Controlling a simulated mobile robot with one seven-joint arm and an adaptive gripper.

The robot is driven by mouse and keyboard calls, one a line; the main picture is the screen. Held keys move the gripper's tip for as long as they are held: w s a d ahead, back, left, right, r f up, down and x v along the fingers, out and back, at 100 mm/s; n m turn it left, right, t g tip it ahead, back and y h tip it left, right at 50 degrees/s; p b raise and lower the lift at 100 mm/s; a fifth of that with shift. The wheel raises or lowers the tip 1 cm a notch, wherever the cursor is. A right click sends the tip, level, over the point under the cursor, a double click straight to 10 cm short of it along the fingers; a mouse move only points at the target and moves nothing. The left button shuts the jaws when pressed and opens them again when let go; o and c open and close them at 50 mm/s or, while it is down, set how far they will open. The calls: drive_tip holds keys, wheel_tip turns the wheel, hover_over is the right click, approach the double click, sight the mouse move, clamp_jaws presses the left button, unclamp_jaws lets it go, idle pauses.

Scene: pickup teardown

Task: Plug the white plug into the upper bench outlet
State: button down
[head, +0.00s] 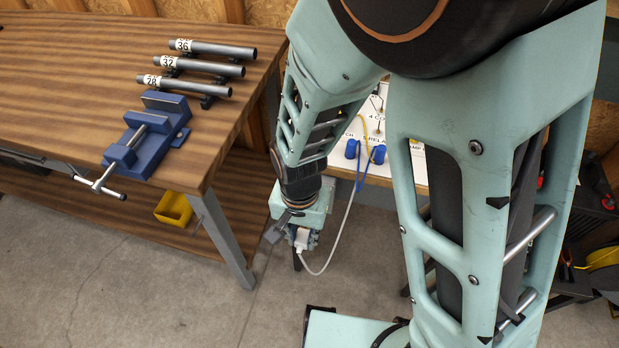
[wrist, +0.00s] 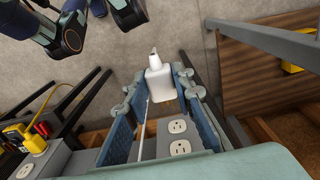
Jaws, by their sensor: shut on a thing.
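My gripper (head: 303,238) hangs low beside the bench's right end and is shut on the white plug (head: 301,242). In the wrist view the white plug (wrist: 159,83) sits between the fingertips of my gripper (wrist: 156,87), its brass prongs facing the camera side. A grey outlet plate with two white sockets shows between the fingers: one socket (wrist: 177,126) is nearer the plug, the other (wrist: 180,147) nearer my palm. The plug looks apart from both. In the head view the outlet is hidden by my gripper and arm.
The plug's white cord (head: 335,245) loops up to the right. The wooden bench (head: 80,60) carries a blue vise (head: 150,135) and several metal tubes; a yellow bin (head: 173,209) is below. Another outlet box with a yellow plug (wrist: 20,137) stands left in the wrist view.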

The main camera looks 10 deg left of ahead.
drive_tip(key=w+b, duration=0.1)
drive_tip(key=w, duration=0.7)
drive_tip(key=shift+w+d, duration=0.3)
drive_tip(key=shift+d, duration=0.05)
drive_tip(key=shift+w, duration=0.8)
idle(2.0)
drive_tip(key=c, duration=1.6)
unclamp_jaws()
drive_tip(key=shift+d, duration=0.1)
wheel_tip(320, 180, up, 12)
drive_tip(key=shift+r, duration=0.1)
